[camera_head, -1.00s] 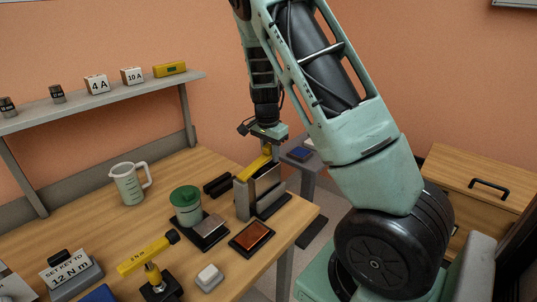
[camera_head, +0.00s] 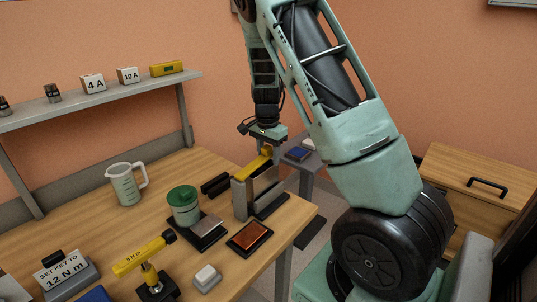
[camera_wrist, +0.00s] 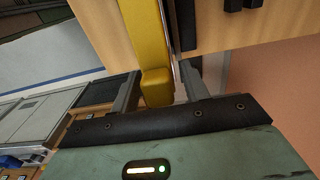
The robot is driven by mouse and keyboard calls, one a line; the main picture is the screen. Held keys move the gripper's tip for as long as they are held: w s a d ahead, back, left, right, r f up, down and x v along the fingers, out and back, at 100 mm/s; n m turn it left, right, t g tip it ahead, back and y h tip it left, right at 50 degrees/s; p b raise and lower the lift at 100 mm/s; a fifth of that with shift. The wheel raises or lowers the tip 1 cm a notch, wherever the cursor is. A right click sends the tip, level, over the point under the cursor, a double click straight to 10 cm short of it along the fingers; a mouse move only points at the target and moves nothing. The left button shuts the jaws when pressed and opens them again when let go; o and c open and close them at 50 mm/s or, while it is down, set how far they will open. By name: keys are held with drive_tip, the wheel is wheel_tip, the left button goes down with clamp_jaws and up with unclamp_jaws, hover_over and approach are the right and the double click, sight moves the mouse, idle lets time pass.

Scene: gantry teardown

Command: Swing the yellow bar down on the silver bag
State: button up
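The yellow bar (camera_head: 251,168) lies along the top of a grey upright clamp (camera_head: 240,198) near the bench's right edge. My gripper (camera_head: 266,147) points down at the far end of the bar. In the wrist view the yellow bar (camera_wrist: 151,45) runs between the two fingers of my gripper (camera_wrist: 157,88), one on each side of its blunt end. Whether both fingers press on it is not clear.
A second yellow-handled tool (camera_head: 145,256) stands at the front. A shelf (camera_head: 100,99) runs along the back wall. Black blocks (camera_head: 216,185) lie left of the clamp.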

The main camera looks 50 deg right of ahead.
wheel_tip(320, 180, up, 17)
drive_tip(key=b, duration=0.1)
drive_tip(key=shift+a+r, duration=0.2)
drive_tip(key=shift+a, duration=0.15)
